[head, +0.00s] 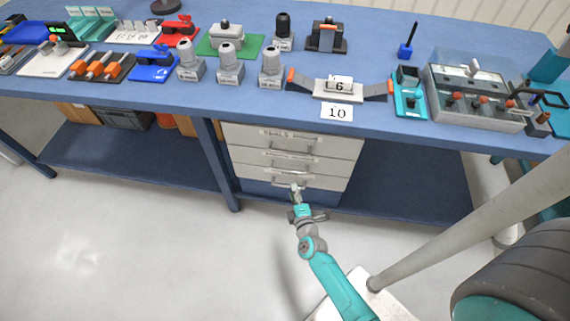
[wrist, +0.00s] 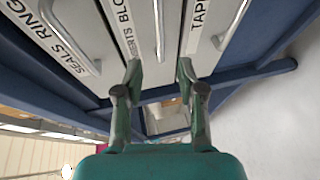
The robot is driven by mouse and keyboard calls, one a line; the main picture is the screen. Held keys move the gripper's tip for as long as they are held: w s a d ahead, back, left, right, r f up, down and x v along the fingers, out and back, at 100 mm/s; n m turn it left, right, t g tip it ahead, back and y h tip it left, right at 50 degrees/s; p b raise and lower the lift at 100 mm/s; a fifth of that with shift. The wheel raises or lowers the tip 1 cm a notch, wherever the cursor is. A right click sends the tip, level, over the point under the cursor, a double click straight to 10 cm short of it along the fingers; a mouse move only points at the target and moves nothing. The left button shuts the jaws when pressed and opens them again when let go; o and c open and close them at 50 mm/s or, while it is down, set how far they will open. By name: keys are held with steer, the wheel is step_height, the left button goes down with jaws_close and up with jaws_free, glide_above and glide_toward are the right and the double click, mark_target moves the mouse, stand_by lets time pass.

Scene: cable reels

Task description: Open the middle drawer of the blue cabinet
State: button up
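The cabinet under the bench has three pale grey drawer fronts in a blue frame. The middle drawer (head: 318,165) sits between the top drawer (head: 325,145) and the bottom drawer (head: 322,183); all three look shut. My gripper (head: 296,190) is in front of the lower part of the cabinet in the head view. In the wrist view the drawers stand sideways. My gripper (wrist: 159,72) is open, and the end of the middle drawer's bar handle (wrist: 158,30) shows between and just beyond its fingertips. I cannot tell whether it touches the handle.
A blue bench leg (head: 218,165) stands left of the drawers. A blue lower shelf (head: 410,190) lies to the right. The floor (head: 120,240) in front is clear.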

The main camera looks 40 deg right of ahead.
mark_target(287, 171)
steer(key=x, duration=1.1)
jaws_close()
